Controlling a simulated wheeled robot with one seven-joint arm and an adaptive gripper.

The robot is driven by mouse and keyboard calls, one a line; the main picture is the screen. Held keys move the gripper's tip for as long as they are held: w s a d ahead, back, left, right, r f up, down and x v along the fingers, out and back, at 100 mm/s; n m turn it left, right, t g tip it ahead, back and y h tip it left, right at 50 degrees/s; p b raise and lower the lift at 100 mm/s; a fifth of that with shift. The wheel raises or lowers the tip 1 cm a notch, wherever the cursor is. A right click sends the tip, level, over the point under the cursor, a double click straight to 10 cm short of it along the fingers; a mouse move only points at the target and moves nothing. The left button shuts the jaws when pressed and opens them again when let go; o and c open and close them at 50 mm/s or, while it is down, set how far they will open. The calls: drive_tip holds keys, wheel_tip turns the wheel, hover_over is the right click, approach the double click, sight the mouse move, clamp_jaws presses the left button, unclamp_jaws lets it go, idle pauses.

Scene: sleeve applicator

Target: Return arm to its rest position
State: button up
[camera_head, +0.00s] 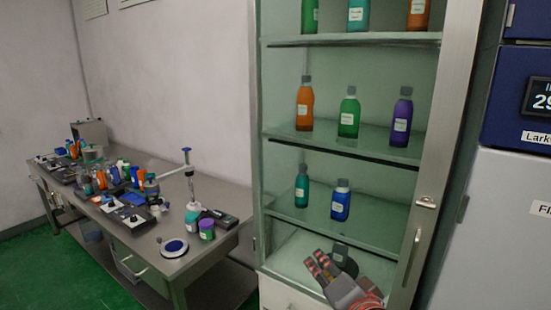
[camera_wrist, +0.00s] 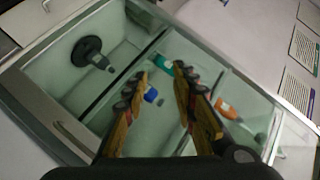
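My gripper (camera_head: 323,262) is low in front of the glass cabinet in the head view, at its bottom compartment. In the wrist view my gripper (camera_wrist: 160,75) has its two fingers spread apart with nothing held between them. A blue bottle (camera_wrist: 151,95) shows beyond the gap, on a shelf.
The cabinet frame (camera_head: 428,165) borders the shelves on the right. Shelves hold orange (camera_head: 305,105), green (camera_head: 348,115), purple (camera_head: 401,118), teal (camera_head: 301,188) and blue (camera_head: 340,202) bottles. A crowded lab bench (camera_head: 215,250) stands left. A blue and white appliance (camera_head: 510,190) is at far right.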

drive_tip(key=s+f+n+g+p, duration=0.1)
drive_tip(key=s+f+n+g, duration=0.7)
drive_tip(key=s, duration=0.5)
drive_tip(key=s+d+n+h+p, duration=0.1)
drive_tip(key=s+d+h+p, duration=0.1)
drive_tip(key=s+d, duration=0.3)
drive_tip(key=d+r, duration=0.1)
drive_tip(key=d, duration=0.2)
drive_tip(key=shift+s+d+h+p, duration=0.2)
drive_tip(key=shift+d+h+p, duration=0.1)
drive_tip(key=shift+d+h, duration=0.1)
